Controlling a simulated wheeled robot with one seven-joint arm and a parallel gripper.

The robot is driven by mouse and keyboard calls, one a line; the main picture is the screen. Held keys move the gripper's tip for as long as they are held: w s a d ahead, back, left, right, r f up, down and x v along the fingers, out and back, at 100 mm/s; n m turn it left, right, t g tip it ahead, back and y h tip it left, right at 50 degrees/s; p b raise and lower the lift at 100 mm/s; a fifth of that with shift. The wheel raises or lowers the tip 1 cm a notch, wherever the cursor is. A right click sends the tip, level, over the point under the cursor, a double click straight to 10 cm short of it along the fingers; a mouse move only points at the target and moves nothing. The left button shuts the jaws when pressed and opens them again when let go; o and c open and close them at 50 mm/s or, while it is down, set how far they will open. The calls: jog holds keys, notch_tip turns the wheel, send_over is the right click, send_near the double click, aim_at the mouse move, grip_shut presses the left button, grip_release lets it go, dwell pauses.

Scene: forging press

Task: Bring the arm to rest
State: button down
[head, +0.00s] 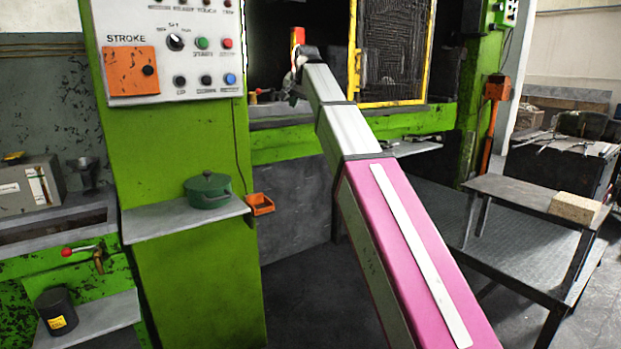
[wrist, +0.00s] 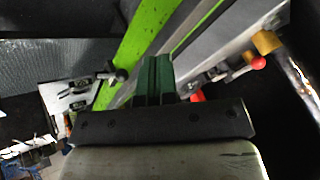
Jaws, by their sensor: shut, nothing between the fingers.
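My arm reaches from the lower right of the head view up to the opening of the green press (head: 190,150). My gripper (head: 296,82) is small and partly hidden behind the end of the arm there, in front of the press opening. In the wrist view, the dark green fingers of my gripper (wrist: 154,66) stand close together beyond the dark palm. They are shut and nothing shows between them. A green press edge (wrist: 145,40) and a grey ledge pass behind the fingers.
A yellow-framed mesh guard (head: 394,50) stands just right of my gripper. The control panel (head: 170,50) is to the left. A dark table (head: 525,192) bears a tan block (head: 575,208) at right.

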jog(key=s+d+f+g+h, duration=0.1)
jog(key=s+d+f, duration=0.25)
jog(key=f, duration=0.85)
jog(key=s+d+f+n+g, duration=0.15)
jog(key=d+f, duration=0.35)
jog(key=f, duration=0.8)
jog(key=s+d+f+g+h, duration=0.1)
jog(key=s+d+f, duration=0.3)
jog(key=f, duration=0.8)
jog(key=s+d+f+g, duration=0.1)
jog(key=s+d+f, duration=0.3)
jog(key=s+f, duration=0.3)
jog(key=s+d+f+n+g, duration=0.1)
jog(key=s+d+f, duration=0.3)
jog(key=s+f, duration=0.3)
jog(key=s+d+f+g+h, duration=0.1)
jog(key=s+d+f, duration=0.3)
jog(key=s+f, duration=0.3)
notch_tip(320, 180, down, 4)
jog(key=shift+f, duration=0.1)
jog(key=shift+d+n, duration=0.1)
jog(key=shift+n, duration=0.15)
